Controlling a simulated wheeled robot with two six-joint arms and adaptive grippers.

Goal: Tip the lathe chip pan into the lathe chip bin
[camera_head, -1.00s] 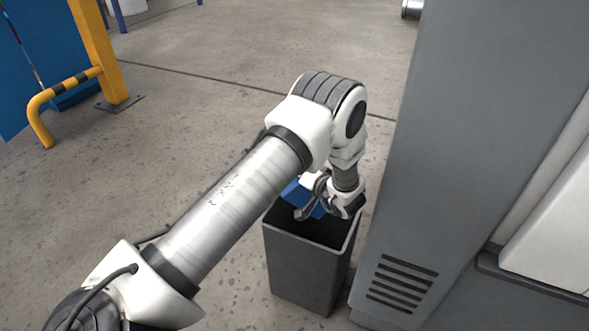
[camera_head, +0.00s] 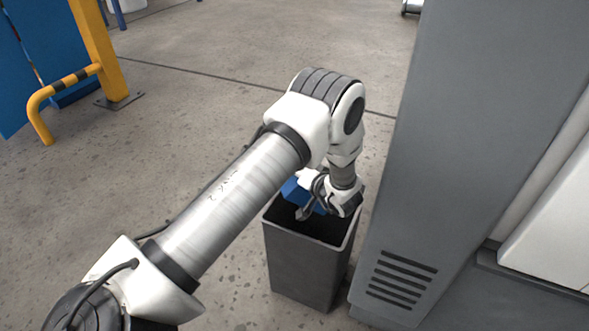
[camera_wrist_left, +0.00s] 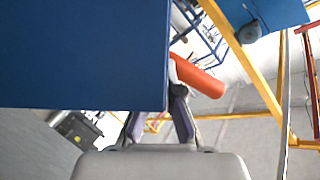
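The lathe chip bin (camera_head: 305,268) is a dark grey, open-topped box standing upright on the floor. The blue lathe chip pan (camera_head: 293,190) shows at the bin's mouth, partly hidden behind my left gripper (camera_head: 318,204); it looks tilted. In the left wrist view the pan (camera_wrist_left: 85,55) fills the upper left as a broad blue face. There an orange-red bar (camera_wrist_left: 203,80), seemingly its handle, passes by my fingers (camera_wrist_left: 160,118). My left gripper appears shut on the pan; the fingertips are partly hidden. Chips cannot be made out. My right gripper is not in view.
A tall grey machine cabinet (camera_head: 470,130) with vent slots stands close to the right of the bin. A yellow post (camera_head: 97,50) with a striped rail stands at the upper left beside blue panels. The floor left of the bin is clear.

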